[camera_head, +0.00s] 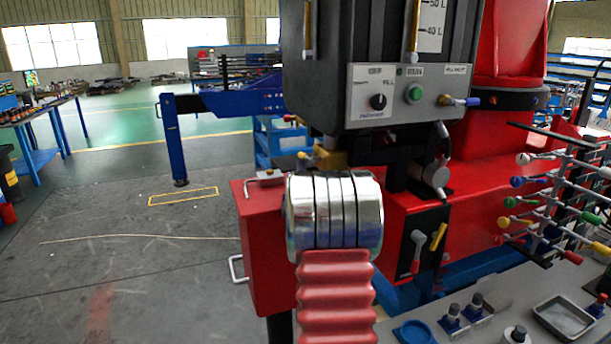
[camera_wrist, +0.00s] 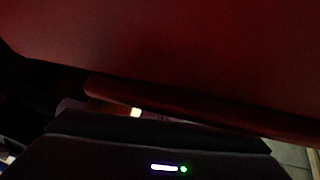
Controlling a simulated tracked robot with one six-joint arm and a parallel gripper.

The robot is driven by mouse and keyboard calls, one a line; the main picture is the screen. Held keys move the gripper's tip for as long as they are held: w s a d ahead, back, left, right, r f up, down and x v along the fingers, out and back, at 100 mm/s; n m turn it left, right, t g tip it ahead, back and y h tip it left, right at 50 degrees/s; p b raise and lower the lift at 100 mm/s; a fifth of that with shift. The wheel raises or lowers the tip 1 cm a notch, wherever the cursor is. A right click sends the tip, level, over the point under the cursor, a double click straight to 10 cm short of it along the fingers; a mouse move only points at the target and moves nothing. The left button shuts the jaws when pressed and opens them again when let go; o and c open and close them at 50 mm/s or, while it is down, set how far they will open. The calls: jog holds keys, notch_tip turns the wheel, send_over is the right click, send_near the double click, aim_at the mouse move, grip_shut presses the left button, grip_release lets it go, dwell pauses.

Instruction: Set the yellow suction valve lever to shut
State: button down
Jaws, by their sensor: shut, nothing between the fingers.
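In the head view, a brass valve (camera_head: 331,157) sits under the dark tank, with a small yellow lever (camera_head: 307,155) at its left, just above my chrome and red arm. Another yellow lever (camera_head: 438,237) stands tilted on a black panel lower right, beside a red-tipped lever (camera_head: 417,250). I cannot tell from the picture which yellow lever is the suction valve's. My gripper (camera_wrist: 160,140) shows as a dark body along the bottom of the wrist view, close beneath a dark red surface. It is shut and empty; its fingertips are not clear. The head view does not show it.
The dark tank (camera_head: 385,60) with a knob and green button overhangs the valve. A red box (camera_head: 265,240) with a side handle stands left of my arm. A rack of coloured levers (camera_head: 560,195) and a grey bench (camera_head: 480,325) with a metal tray (camera_head: 563,317) are right. Floor at left is open.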

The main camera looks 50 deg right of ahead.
jog(key=shift+w+d+r, duration=0.1)
jog(key=shift+w+r, duration=0.05)
jog(key=shift+r, duration=0.15)
dwell(0.4)
jog(key=v, duration=1.4)
